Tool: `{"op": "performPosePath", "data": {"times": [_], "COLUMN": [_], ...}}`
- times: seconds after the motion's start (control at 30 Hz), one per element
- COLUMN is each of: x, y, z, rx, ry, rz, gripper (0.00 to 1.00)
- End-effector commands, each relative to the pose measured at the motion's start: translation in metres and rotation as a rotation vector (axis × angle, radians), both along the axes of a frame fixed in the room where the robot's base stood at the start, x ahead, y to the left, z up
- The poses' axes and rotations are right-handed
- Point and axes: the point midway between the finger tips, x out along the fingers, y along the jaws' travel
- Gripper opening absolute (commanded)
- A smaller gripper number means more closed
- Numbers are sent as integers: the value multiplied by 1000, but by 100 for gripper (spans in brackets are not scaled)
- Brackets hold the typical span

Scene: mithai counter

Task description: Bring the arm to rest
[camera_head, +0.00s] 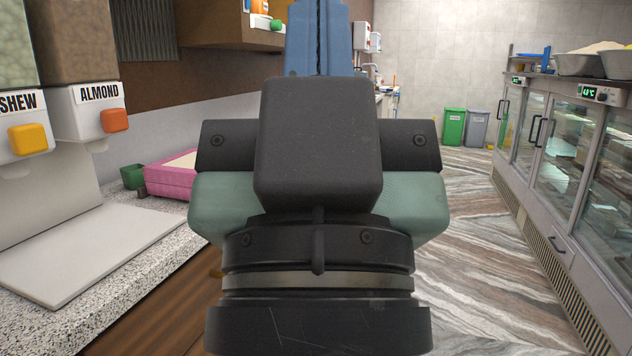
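My gripper (318,30) points away from the camera in the middle of the view. Its black and green body (318,150) fills the centre, with the black wrist below it. Two blue fingers rise behind the black block, side by side with only a thin dark seam between them. They look shut, with nothing visible between them. The top edge of the picture cuts off their ends, and the body hides their lower parts.
A speckled counter (135,285) on the left bears a white board (85,250), a pink box (165,177) and almond (90,115) and cashew dispensers. Glass display cases (565,180) line the right. Green (454,127) and grey bins (477,128) stand at the back. The marbled floor between is clear.

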Motion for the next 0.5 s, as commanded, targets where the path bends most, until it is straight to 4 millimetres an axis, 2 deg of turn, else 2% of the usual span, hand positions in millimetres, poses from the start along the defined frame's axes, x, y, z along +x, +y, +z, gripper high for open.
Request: {"op": "performPosePath", "data": {"times": [0.03,0.5], "x": [0,1], "y": [0,1], "z": [35,177], "rx": [1,3], "ry": [0,2], "rz": [2,9], "gripper": [0,0]}}
